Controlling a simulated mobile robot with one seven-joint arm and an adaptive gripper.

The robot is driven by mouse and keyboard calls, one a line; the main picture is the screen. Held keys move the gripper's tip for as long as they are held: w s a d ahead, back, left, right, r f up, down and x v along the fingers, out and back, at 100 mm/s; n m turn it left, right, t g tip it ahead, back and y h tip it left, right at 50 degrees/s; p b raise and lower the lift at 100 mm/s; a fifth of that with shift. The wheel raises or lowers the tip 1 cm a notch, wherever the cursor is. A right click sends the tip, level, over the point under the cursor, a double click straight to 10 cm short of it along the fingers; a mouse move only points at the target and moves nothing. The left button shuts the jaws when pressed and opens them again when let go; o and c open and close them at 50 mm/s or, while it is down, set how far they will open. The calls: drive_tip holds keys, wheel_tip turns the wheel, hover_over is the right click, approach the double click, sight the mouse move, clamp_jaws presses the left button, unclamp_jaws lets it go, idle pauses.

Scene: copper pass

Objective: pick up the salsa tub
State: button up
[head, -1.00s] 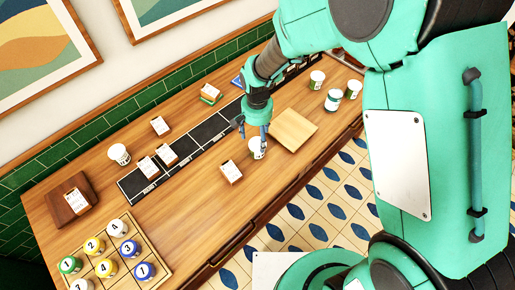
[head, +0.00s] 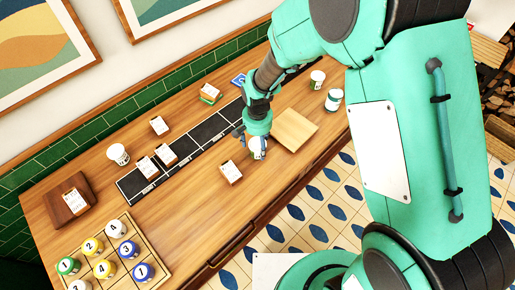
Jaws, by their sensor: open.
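A small white tub (head: 260,154) stands on the wooden counter just left of a square wooden board. My gripper (head: 254,149) is open and low over this tub, its fingers reaching down around the tub's sides. The fingers and wrist hide part of the tub, and I cannot tell whether they touch it. Its label is too small to read, so I cannot confirm it is the salsa. Other tubs are a white one (head: 118,154) at the left and two white-and-green ones (head: 317,80), (head: 333,100) at the right.
The wooden board (head: 295,130) lies close to the gripper's right. A small labelled box (head: 231,173) is at its left front. A dark strip (head: 207,131) runs behind. A tray (head: 163,268) of numbered round pieces and a dark wooden block (head: 61,206) are at the left.

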sight(258, 143)
drive_tip(key=c, duration=1.3)
drive_tip(key=shift+r, duration=0.15)
drive_tip(key=shift+r, duration=0.4)
wheel_tip(258, 143, up, 3)
drive_tip(key=shift+s+f+p, duration=0.1)
drive_tip(key=shift+s+p, duration=0.05)
drive_tip(key=shift+p, duration=0.2)
drive_tip(key=s+d, duration=0.2)
drive_tip(key=s, duration=0.3)
drive_tip(key=s+d, duration=0.2)
drive_tip(key=s, duration=0.2)
drive_tip(key=s+d+r+p, duration=0.1)
drive_tip(key=s, duration=0.4)
drive_tip(key=shift+s+d+r, duration=0.1)
drive_tip(key=shift+s+d, duration=0.25)
drive_tip(key=shift+d, duration=0.05)
drive_tip(key=shift+c, duration=0.2)
